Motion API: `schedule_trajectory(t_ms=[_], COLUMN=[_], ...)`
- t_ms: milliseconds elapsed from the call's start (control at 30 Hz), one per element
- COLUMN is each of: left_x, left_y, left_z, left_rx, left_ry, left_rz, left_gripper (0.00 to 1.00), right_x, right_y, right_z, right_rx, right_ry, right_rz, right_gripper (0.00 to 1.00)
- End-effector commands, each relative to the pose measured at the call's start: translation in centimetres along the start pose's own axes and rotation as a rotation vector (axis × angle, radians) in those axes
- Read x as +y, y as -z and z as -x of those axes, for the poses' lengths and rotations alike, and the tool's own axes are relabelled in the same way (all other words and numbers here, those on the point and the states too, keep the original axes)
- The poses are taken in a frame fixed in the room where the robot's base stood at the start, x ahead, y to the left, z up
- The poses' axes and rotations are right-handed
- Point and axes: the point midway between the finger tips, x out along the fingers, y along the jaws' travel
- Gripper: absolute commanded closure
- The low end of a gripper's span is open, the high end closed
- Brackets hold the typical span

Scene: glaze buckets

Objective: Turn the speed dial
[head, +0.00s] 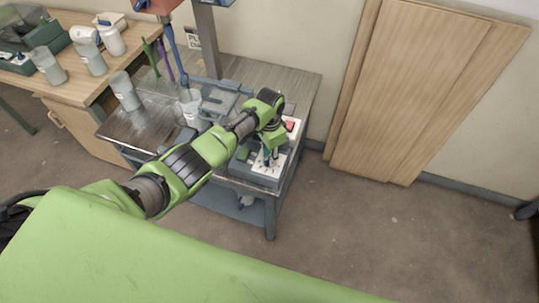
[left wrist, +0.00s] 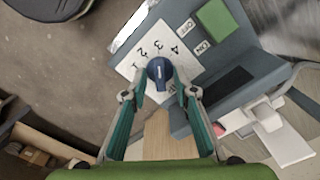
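The speed dial is a dark blue knob (left wrist: 160,73) on a white panel (left wrist: 140,50) with numbers around it, in the left wrist view. A light line on the knob points up. My left gripper (left wrist: 161,82) has its two fingers on either side of the dial, with a small gap seeming to show at the tips. In the head view, my left gripper (head: 268,158) points down over the grey control box (head: 262,178) at the cart's front right corner, and mostly hides the dial there. My right gripper is in neither view.
A green button (left wrist: 215,20) with ON and OFF labels sits beside the dial panel. The metal cart (head: 140,128) carries a clear bucket (head: 125,92) and another container (head: 190,105). A wooden bench (head: 78,82) stands at left.

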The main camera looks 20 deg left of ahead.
Motion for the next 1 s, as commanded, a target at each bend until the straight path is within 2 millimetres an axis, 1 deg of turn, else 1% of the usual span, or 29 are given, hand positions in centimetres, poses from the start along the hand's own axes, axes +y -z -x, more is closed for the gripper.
schedule_trajectory(t_ms=[167,233,367,533,700,800,900,1000], left_x=[0.0,0.0,-0.1,-0.1,-0.1,-0.1,-0.1,-0.1], left_y=[0.0,0.0,0.1,0.1,0.1,0.1,0.1,0.0], left_z=[0.0,0.1,0.8,3.3,7.2,9.1,10.6,11.5], left_rx=[0.000,0.000,0.002,0.004,0.004,0.003,0.002,0.001], left_ry=[0.000,0.000,0.001,0.003,0.003,0.002,0.001,0.001], left_rz=[0.000,0.000,0.000,-0.001,-0.001,0.000,0.000,0.000], left_gripper=[0.74,0.74,0.74,0.74,0.74,0.74,0.74,0.74], right_x=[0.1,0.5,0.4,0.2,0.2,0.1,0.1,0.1], right_y=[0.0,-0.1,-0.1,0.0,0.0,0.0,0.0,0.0], right_z=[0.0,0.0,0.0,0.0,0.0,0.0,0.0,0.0], right_rx=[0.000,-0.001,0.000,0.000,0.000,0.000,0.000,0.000], right_ry=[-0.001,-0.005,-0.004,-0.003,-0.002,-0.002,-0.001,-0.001], right_rz=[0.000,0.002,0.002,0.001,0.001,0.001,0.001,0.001], right_gripper=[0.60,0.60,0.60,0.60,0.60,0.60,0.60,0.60])
